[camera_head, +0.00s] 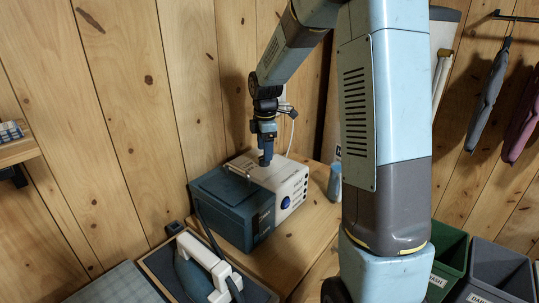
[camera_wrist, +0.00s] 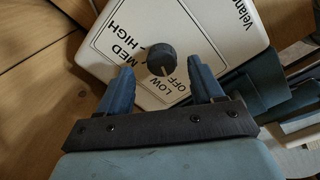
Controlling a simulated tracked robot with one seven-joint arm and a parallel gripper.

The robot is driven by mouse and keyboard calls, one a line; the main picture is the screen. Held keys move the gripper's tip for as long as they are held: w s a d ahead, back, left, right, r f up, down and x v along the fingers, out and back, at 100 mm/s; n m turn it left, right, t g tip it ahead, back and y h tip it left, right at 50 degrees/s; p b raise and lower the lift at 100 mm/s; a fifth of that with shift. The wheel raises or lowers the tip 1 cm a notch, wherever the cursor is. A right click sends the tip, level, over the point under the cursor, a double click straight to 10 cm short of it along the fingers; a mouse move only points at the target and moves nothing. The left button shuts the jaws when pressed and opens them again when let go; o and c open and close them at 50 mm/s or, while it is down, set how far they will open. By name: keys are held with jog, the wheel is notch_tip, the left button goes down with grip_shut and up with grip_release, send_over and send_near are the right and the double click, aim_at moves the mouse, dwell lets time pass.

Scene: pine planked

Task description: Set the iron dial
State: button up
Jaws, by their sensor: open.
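The iron's dial (camera_wrist: 162,60) is a dark round knob on a white panel (camera_wrist: 112,45) printed OFF, LOW, MED and HIGH. A small pale mark shows at its lower side, near OFF and LOW; its exact setting is hard to tell. My gripper (camera_wrist: 161,74) is open, one blue finger on each side of the dial's near edge, with gaps visible. In the head view my gripper (camera_head: 265,162) points down at the top of the white and dark teal iron station (camera_head: 288,182), and hides the dial there. The iron (camera_head: 200,272) rests on a pad at the front.
The station stands on a wooden bench (camera_head: 312,226) against a plank wall. A blue bottle (camera_head: 334,184) stands right of the station. A cord runs near the iron. Green (camera_head: 447,262) and grey (camera_head: 490,272) bins stand at lower right. Garments hang on the right wall.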

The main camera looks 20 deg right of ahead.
jog(key=shift+w+f, duration=0.1)
jog(key=shift+f, duration=1.35)
jog(key=shift+c, duration=0.4)
